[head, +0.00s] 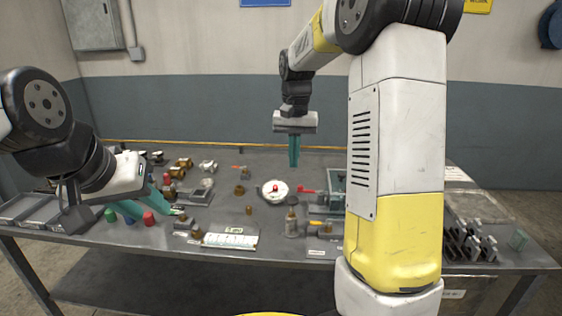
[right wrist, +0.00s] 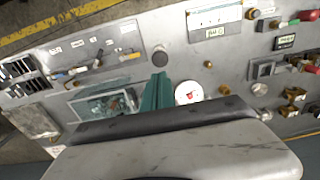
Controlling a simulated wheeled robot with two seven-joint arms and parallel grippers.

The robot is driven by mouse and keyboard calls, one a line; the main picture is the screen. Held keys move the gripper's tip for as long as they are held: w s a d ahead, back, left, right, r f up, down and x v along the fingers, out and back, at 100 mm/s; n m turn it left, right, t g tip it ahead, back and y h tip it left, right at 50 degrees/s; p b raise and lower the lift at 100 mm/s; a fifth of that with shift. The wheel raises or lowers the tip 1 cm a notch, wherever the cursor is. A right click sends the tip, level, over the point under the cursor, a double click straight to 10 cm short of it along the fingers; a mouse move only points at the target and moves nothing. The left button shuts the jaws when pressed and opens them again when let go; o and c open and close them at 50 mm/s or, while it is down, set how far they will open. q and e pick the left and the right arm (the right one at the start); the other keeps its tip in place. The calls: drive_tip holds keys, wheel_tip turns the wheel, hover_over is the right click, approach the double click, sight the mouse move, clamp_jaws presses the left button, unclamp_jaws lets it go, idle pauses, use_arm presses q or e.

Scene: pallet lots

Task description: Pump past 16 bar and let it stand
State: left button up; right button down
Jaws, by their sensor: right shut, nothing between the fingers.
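A round white gauge (head: 274,191) with a red mark lies on the table's middle; its reading is too small to tell. It also shows in the right wrist view (right wrist: 188,92), beside my right gripper. A teal open-topped unit (head: 336,180) stands to its right, partly behind my right arm, with a red lever-like part (head: 309,191) at its left. My right gripper (head: 293,165) is shut and empty, fingers pointing down above the table behind the gauge. My left gripper (head: 160,206) is low over the table's left front, its teal fingers apart, near a red cap (head: 150,218).
A grey metal table (head: 270,168) carries many small fittings. Green (head: 111,215) and blue caps stand at the left front, near grey trays (head: 30,208). A white labelled card (head: 231,240) lies at the front. Brass fittings and a bottle-like part (head: 291,222) stand near the middle.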

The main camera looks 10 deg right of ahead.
sight(291, 199)
drive_tip(key=r, duration=0.3)
drive_tip(key=shift+w+a+r, duration=0.15)
drive_tip(key=shift+w+a, duration=0.1)
wheel_tip(291, 199, down, 14)
drive_tip(key=shift+f, duration=0.1)
idle(0.6)
drive_tip(key=shift+s+f, duration=0.15)
drive_tip(key=shift+f, duration=1.65)
